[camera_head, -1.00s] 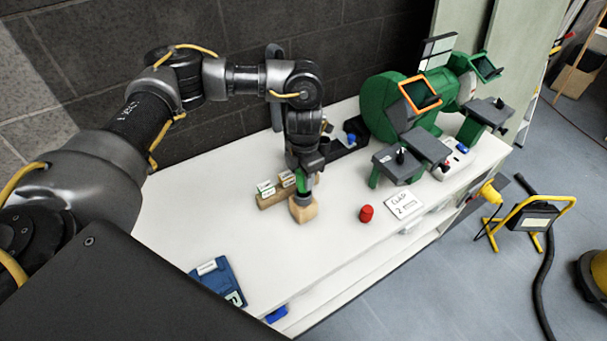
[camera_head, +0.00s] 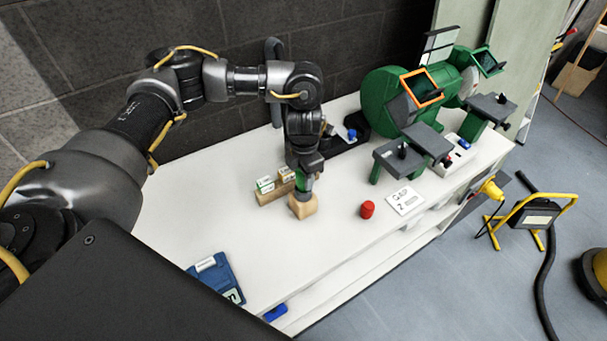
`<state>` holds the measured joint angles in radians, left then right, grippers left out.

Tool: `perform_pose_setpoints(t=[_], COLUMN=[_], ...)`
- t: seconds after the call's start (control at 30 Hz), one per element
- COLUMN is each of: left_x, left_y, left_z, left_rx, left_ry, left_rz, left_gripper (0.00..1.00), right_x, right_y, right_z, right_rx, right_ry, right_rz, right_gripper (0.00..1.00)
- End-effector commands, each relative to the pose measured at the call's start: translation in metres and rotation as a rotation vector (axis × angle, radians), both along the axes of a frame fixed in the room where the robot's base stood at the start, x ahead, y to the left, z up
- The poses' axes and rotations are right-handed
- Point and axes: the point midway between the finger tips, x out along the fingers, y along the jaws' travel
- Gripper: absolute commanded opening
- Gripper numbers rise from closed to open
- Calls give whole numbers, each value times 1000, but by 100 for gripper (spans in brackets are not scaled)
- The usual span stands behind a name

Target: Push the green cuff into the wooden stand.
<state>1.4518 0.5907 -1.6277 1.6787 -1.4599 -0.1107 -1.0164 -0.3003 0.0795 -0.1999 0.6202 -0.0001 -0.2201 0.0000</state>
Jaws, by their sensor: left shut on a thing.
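My left gripper (camera_head: 304,187) points down over a small light wooden block (camera_head: 303,208), which looks like the wooden stand, on the white bench. The gripper is shut on the green cuff (camera_head: 301,181), of which only a small green part shows between the dark fingers. The cuff's lower end meets or lies just above the block's top; the fingers hide the exact contact and how deep it sits. My right gripper is out of view.
A wooden rack with small white-green labels (camera_head: 265,186) stands close left of the block. A red knob-like piece (camera_head: 367,210) and a white card (camera_head: 405,200) lie to the right. A green grinder (camera_head: 378,97) stands at the back right.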

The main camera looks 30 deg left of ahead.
Motion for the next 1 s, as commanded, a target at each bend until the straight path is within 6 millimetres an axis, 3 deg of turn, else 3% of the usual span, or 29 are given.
perform_pose_setpoints(t=[0.9, 0.93, 1.0], left_x=[0, 0, 0], left_y=[0, 0, 0], left_z=[-18, -18, -18], left_rx=[0, 0, 0], left_ry=[0, 0, 0], left_rz=[-1, -1, -1], left_gripper=[1, 38, 48], right_x=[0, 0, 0], right_y=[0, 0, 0], right_z=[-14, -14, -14], right_rx=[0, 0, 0], right_ry=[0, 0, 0], right_rz=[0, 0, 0], right_gripper=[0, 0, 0])
